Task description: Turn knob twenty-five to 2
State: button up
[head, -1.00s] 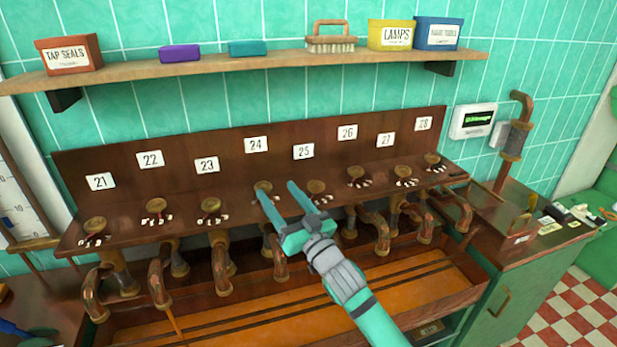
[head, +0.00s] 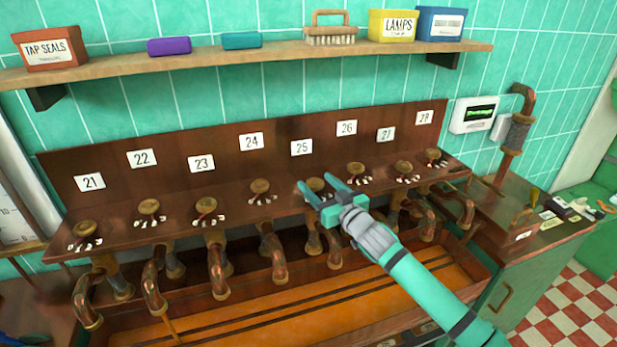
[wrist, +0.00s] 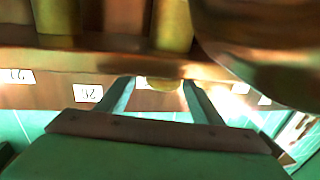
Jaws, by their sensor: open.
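Knob twenty-five (head: 316,185) is a brass knob on the sloping wooden panel, below the white label 25 (head: 301,147). My gripper (head: 314,181) is open, with its teal fingers reaching over the panel and the knob showing between the tips. In the wrist view, which is upside down, a brass knob (wrist: 165,84) also shows between the two fingers. I cannot tell whether the fingers touch it. The gripper hides most of the scale marks around this knob, so its setting cannot be read.
Knob twenty-four (head: 260,187) stands to the left and knob twenty-six (head: 356,170) to the right, both close by. Copper pipes (head: 273,255) hang below the panel over a wooden trough (head: 290,312). A shelf (head: 230,57) with boxes runs above.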

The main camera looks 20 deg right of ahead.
jog(key=shift+a+x, duration=0.2)
jog(key=shift+x, duration=2.45)
jog(key=c, duration=1.1)
